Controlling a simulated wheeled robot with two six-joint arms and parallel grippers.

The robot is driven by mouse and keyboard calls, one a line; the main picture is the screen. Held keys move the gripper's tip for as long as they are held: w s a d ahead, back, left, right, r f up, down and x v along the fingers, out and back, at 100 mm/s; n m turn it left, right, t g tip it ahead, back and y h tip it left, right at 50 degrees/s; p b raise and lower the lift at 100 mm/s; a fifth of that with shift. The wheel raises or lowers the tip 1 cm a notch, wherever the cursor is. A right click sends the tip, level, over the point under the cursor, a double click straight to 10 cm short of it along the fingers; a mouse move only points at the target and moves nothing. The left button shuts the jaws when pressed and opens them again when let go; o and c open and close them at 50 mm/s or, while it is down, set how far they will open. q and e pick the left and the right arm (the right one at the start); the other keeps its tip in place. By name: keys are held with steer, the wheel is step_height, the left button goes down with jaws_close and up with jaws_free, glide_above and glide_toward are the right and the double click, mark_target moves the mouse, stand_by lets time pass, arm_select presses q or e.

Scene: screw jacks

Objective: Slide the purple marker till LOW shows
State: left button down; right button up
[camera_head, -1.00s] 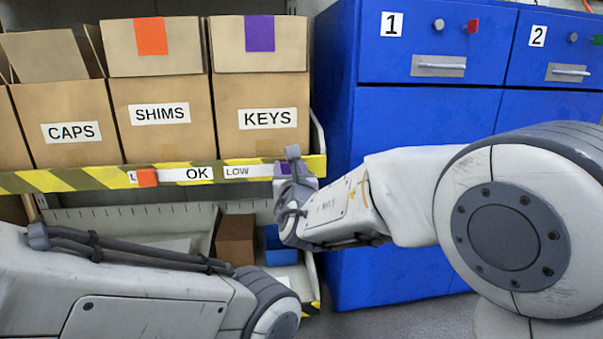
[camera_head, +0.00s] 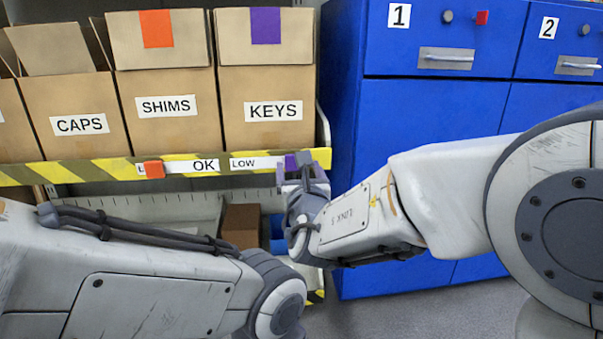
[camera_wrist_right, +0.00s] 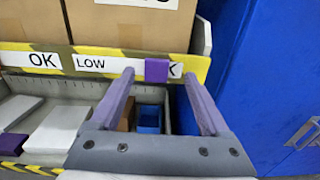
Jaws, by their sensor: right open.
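The purple marker (camera_head: 291,162) sits on the yellow-and-black shelf rail, under the KEYS box. In the right wrist view the purple marker (camera_wrist_right: 157,70) lies right of the word LOW (camera_wrist_right: 91,64) on the white strip, with a letter K showing at its right. My right gripper (camera_head: 302,167) is at the rail by the marker. In the right wrist view the right gripper (camera_wrist_right: 157,76) is open, its purple-grey fingers on either side of the marker, with gaps to both; contact is not seen. My left arm shows in the lower left, but its gripper is out of view.
An orange marker (camera_head: 153,170) sits farther left on the rail, beside OK. Boxes marked CAPS (camera_head: 79,110), SHIMS (camera_head: 165,90) and KEYS (camera_head: 268,90) stand above the rail. A blue cabinet (camera_head: 430,120) stands close on the right. A bin shelf (camera_head: 150,215) lies below.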

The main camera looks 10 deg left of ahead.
steer(key=p+v, duration=0.1)
steer(key=v, duration=0.4)
steer(key=shift+s+d, duration=0.1)
steer(key=shift+s, duration=0.25)
